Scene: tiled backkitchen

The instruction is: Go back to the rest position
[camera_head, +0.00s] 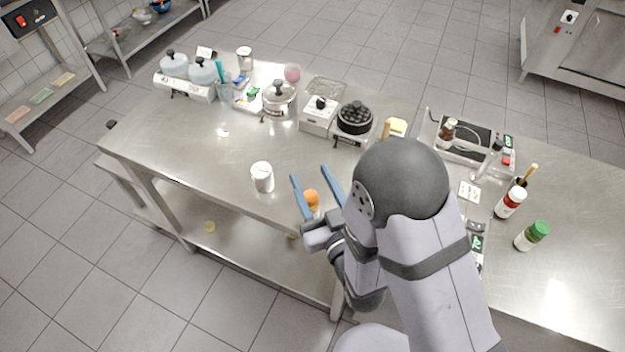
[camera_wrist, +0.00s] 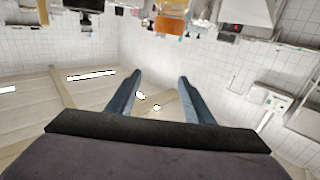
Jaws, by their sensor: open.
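My gripper (camera_head: 312,180) is open, with its two blue fingers apart and nothing held between them. In the head view it is over the front part of the steel table (camera_head: 215,150). An orange-topped item (camera_head: 312,198) shows just below and between the fingers; I cannot tell its exact distance from them. In the wrist view the blue fingers (camera_wrist: 160,88) are apart, with the tiled wall and ceiling beyond them. My arm hides part of the table's middle right.
A white canister (camera_head: 262,178) stands left of my gripper. A pot (camera_head: 280,100), a burner with a dark pan (camera_head: 354,118) and a white scale-like box (camera_head: 319,115) line the back. A red-labelled bottle (camera_head: 510,203) and a green-capped jar (camera_head: 532,236) stand at right. The left front table is clear.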

